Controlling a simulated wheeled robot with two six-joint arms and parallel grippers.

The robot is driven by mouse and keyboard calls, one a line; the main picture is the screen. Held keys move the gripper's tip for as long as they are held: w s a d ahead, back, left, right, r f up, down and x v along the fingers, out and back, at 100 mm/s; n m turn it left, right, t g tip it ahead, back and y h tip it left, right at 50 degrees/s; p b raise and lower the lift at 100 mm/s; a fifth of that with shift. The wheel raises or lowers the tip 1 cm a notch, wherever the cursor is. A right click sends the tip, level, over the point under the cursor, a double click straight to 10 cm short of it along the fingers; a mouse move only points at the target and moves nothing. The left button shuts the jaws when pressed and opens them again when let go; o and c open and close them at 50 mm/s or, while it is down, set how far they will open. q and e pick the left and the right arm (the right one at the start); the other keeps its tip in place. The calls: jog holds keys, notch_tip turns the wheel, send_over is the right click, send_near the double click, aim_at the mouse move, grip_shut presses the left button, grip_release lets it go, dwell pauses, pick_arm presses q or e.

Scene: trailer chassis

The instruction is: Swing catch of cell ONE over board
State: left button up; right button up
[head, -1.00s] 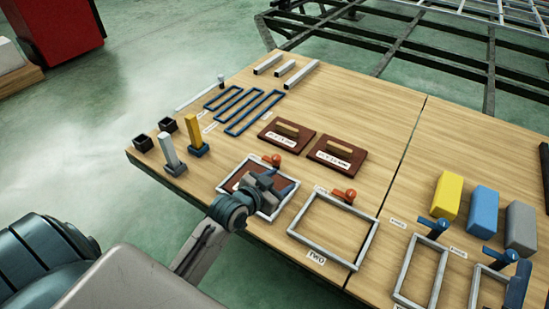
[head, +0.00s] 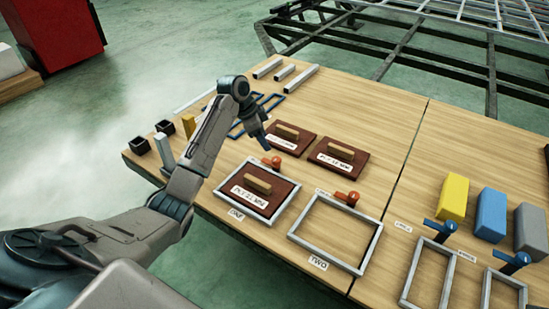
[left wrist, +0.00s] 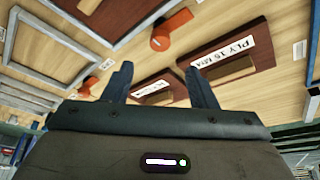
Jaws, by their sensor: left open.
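Cell ONE (head: 224,206) is a grey frame with a brown board (head: 275,207) with a wooden handle lying inside it. Its orange catch (head: 273,162) is at the frame's far edge; I cannot tell whether its lever reaches over the board. In the left wrist view the catch (left wrist: 172,30) shows beside the board (left wrist: 112,22). My left gripper (head: 263,138) is open and empty, above the table beyond cell ONE, near the loose boards. Its two fingers (left wrist: 160,84) stand apart, away from the catch. My right gripper is not in view.
Empty cell TWO (head: 372,245) has its own orange catch (head: 347,198). Two loose brown boards (head: 338,172) with handles lie behind. Blue catches, smaller frames and yellow, blue and grey blocks (head: 454,196) stand at right. Upright posts (head: 165,150) stand at left.

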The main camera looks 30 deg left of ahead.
aim_at(276, 159)
pick_arm(q)
jog(key=b+x, duration=0.2)
jog(key=x, duration=0.7)
jog(key=shift+w+d+f+b, duration=0.15)
jog(key=shift+f+b, duration=0.2)
jog(key=shift+b, duration=0.05)
jog(key=c, duration=1)
